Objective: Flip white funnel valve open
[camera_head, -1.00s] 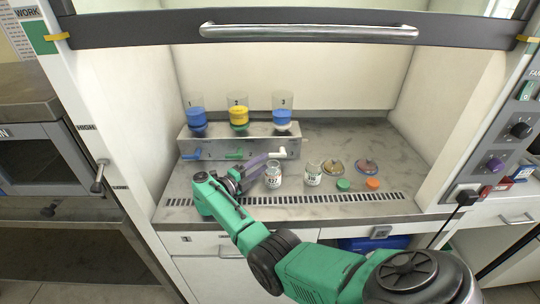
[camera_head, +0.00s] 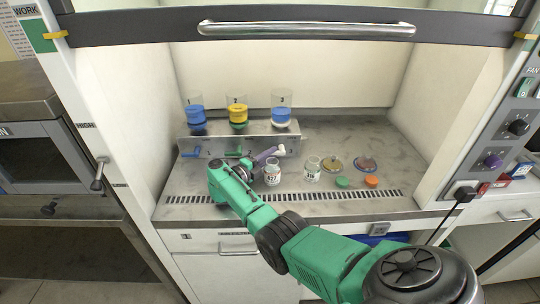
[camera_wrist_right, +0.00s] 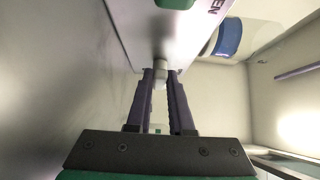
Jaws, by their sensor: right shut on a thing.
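The white valve handle (camera_head: 282,149) is on the front of the metal funnel stand (camera_head: 222,147), below funnel 3 (camera_head: 281,117), which holds blue over white. My right gripper (camera_head: 266,155) reaches in to this handle, with its purple fingers at it. In the right wrist view the white valve (camera_wrist_right: 160,77) lies between the two fingers of my right gripper (camera_wrist_right: 160,92), which is shut on it. The fingers hide part of the handle, so its exact angle is hard to tell. My left gripper is not in view.
Funnel 1 (camera_head: 196,117) with its blue valve (camera_head: 190,154) and funnel 2 (camera_head: 237,114) with its green valve (camera_head: 237,152) are to the left. Glass bottles (camera_head: 272,175) (camera_head: 312,170) stand close in front and right. Lids (camera_head: 342,182) (camera_head: 371,182) lie further right.

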